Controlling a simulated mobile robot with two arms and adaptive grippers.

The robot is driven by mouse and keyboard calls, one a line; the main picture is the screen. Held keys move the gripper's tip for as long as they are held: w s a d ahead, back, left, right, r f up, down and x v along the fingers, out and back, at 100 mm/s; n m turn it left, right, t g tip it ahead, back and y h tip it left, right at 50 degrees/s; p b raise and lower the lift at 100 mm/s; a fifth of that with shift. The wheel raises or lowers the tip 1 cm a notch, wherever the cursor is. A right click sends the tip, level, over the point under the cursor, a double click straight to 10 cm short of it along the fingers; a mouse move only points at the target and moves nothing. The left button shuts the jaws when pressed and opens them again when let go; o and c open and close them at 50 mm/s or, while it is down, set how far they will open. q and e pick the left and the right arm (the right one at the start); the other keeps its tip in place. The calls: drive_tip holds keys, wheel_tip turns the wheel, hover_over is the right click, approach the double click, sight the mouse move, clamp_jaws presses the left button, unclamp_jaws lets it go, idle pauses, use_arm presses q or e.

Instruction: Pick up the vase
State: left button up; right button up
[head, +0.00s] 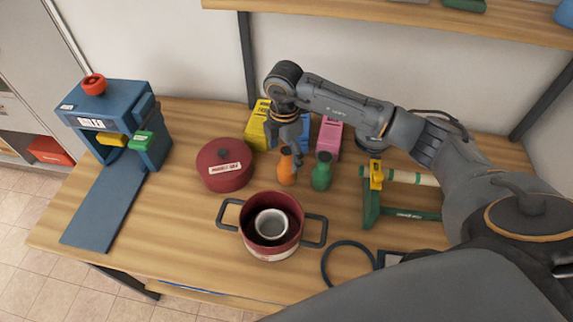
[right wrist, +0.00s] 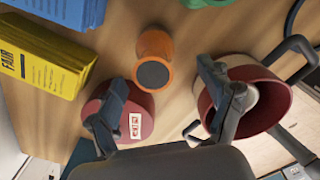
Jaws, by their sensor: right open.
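An orange vase (head: 286,168) stands upright on the wooden table (head: 190,130), beside a green vase (head: 321,173) on its right. My right gripper (head: 288,152) points down right at the orange vase, partly covering its top. In the right wrist view, the gripper (right wrist: 168,106) has its two fingers spread wide and nothing between them. The orange vase (right wrist: 157,48) lies just past the fingertips, its dark round top facing the camera. The green vase (right wrist: 205,3) is cut off at the top edge. My left gripper is not in view.
A lidded red pot (head: 225,172) stands left of the vases; an open red pot (head: 272,228) with a metal cup inside is in front. Yellow (head: 257,125) and pink (head: 328,140) boxes stand behind. A green frame (head: 400,216) is at right, a blue device (head: 110,110) at left.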

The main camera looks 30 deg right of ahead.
sight(286, 163)
drive_tip(key=shift+w+d+f+p, duration=0.1)
drive_tip(key=shift+d+f+p, duration=0.15)
drive_tip(key=shift+f+p, duration=0.45)
drive_tip(key=f, duration=0.1)
drive_tip(key=f+p, duration=0.1)
drive_tip(key=f, duration=0.1)
drive_tip(key=shift+w+d+f, duration=0.15)
drive_tip(key=shift+d+f, duration=0.05)
drive_tip(key=shift+f, duration=0.2)
drive_tip(key=c, duration=1.4)
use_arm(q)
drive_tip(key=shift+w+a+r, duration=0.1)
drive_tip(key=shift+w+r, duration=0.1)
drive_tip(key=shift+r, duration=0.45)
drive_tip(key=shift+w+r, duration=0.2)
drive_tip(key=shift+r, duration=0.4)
